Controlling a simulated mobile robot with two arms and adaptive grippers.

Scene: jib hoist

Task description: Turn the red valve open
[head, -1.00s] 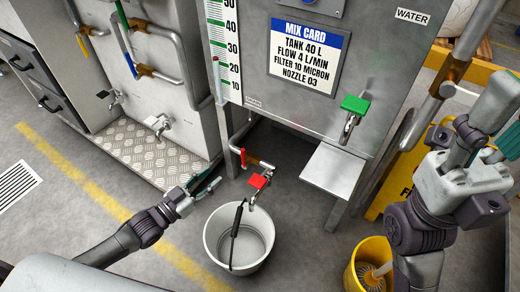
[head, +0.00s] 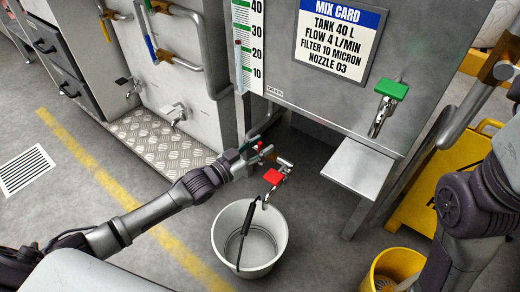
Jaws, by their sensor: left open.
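A tap with a flat red handle (head: 273,178) sticks out low below the tank panel, above a white bucket (head: 222,236). Behind it on the same pipe was a small upright red lever, now mostly hidden by my left gripper. My left gripper (head: 263,150) is open at that pipe, just up and left of the red tap handle. A bit of red shows between its fingers; I cannot tell whether they touch it. My right arm is at the right edge, and its gripper is out of the picture.
A tap with a green handle (head: 391,90) is on the tank front, above a metal shelf (head: 355,168). A yellow bucket (head: 396,266) and a yellow wet-floor sign stand at the right. Two more taps are on the left cabinet above a tread plate (head: 160,143).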

